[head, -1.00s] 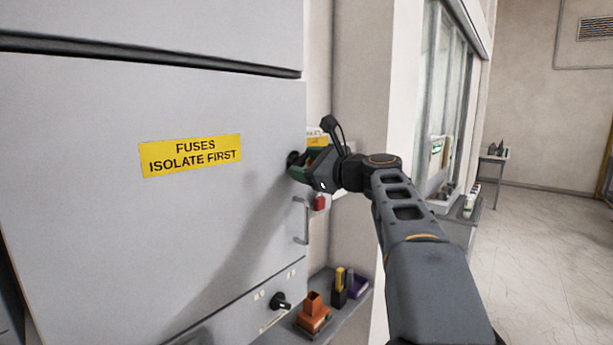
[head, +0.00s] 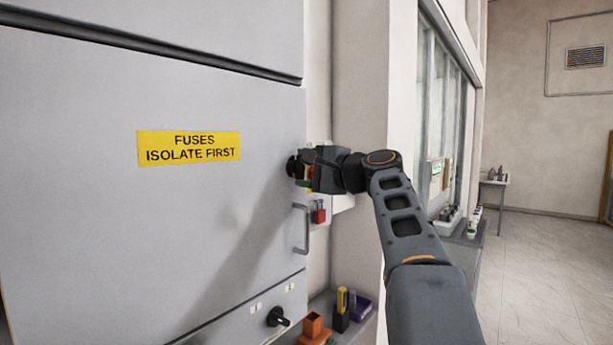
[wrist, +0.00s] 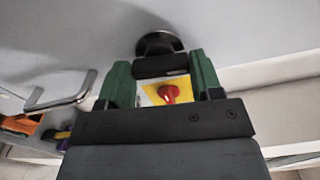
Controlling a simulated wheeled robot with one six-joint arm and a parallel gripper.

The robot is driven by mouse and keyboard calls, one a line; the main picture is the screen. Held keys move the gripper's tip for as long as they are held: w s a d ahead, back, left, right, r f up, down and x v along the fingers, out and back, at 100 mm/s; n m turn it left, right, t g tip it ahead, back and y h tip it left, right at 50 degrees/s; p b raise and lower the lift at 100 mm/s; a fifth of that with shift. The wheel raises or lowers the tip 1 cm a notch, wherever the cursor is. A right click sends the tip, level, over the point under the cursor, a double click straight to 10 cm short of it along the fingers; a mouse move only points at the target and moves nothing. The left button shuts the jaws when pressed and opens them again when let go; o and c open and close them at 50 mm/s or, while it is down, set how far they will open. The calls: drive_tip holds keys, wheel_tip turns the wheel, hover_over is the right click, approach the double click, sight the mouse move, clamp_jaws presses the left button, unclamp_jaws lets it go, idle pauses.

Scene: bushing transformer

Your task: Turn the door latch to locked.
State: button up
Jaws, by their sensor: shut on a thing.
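The door latch is a black knob (head: 292,166) on the right edge of the grey cabinet door (head: 90,220), level with the yellow fuse sign. In the wrist view it shows as a round dark base (wrist: 158,42) with a black bar in front. My gripper (head: 304,168) is at the latch, its green fingers on either side of the bar, shut on it. In the wrist view my gripper (wrist: 161,80) fills the lower middle. The head view mostly hides the latch bar behind the fingers. I cannot read any locked or unlocked mark.
A metal door handle (head: 303,230) and a red padlock (head: 318,212) are just below my gripper. A black rotary knob (head: 277,317) sits lower on the cabinet. A shelf with an orange block (head: 313,326) stands at lower right. Open floor lies far right.

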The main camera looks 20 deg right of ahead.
drive_tip(key=shift+f+n+b, duration=0.1)
drive_tip(key=shift+n+b, duration=0.2)
drive_tip(key=shift+n, duration=0.7)
drive_tip(key=o, duration=0.9)
drive_tip(key=b+v, duration=0.2)
drive_tip(key=v, duration=1.1)
drive_tip(key=shift+s+d+b, duration=0.2)
drive_tip(key=shift+s+b, duration=0.2)
